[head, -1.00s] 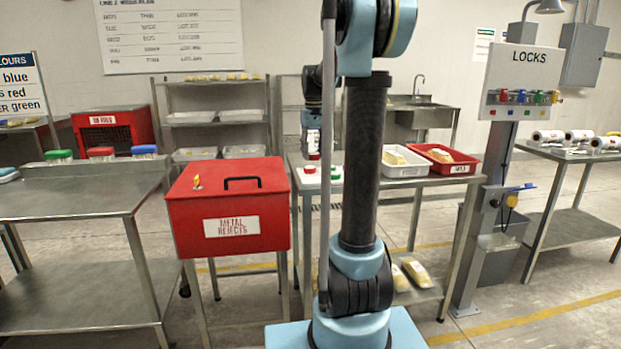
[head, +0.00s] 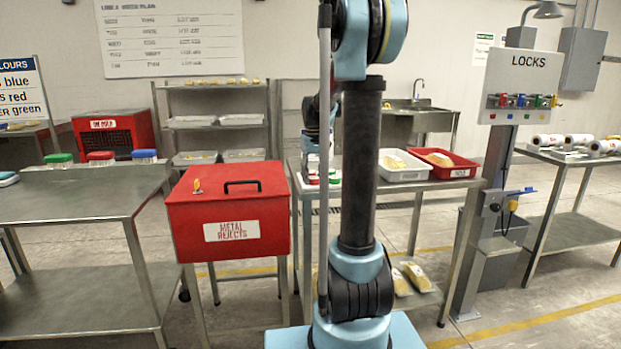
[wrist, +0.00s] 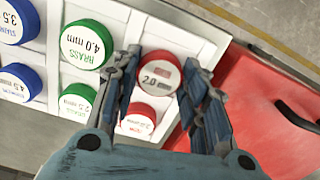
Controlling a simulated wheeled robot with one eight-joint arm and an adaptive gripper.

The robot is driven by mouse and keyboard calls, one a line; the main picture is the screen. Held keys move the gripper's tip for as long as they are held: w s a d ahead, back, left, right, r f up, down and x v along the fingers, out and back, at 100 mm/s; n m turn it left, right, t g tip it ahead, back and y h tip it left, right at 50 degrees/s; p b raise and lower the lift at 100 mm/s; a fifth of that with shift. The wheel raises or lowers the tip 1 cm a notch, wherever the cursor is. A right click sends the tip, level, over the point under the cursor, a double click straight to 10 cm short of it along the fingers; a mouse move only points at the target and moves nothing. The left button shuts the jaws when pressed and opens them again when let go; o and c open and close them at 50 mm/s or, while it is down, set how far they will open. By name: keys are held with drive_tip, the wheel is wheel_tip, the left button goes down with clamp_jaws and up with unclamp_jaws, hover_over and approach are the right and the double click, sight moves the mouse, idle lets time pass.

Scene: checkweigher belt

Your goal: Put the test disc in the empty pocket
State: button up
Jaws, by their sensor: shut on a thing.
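In the wrist view my gripper (wrist: 160,80) is shut on a red-rimmed test disc (wrist: 160,72) with a white face reading 2.0 mm. The held disc is over a white pocketed tray (wrist: 195,45). A bare white pocket area shows around and beyond the disc; I cannot tell whether the disc touches its floor. Green brass discs (wrist: 87,44) and blue discs (wrist: 18,20) fill pockets to the left. In the head view my arm hides most of the gripper and tray.
The red metal rejects box (head: 228,212) stands left of the steel table, close to the tray's right side in the wrist view. A white tray (head: 403,172) and a red tray (head: 447,168) with packs stand right on the table. The locks post (head: 497,200) is farther right.

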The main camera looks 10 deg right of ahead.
sight(314, 178)
drive_tip(key=o, duration=1.1)
wheel_tip(314, 178, up, 12)
drive_tip(key=s+f+t, duration=0.1)
drive_tip(key=s+f, duration=0.3)
drive_tip(key=s, duration=0.6)
drive_tip(key=s+f, duration=0.4)
drive_tip(key=s, duration=0.6)
drive_tip(key=shift+m+t, duration=0.6)
drive_tip(key=shift+m, duration=0.2)
drive_tip(key=s+f, duration=1)
drive_tip(key=s+a+f, duration=0.1)
drive_tip(key=s+f, duration=0.3)
drive_tip(key=f, duration=0.2)
drive_tip(key=shift+s, duration=0.4)
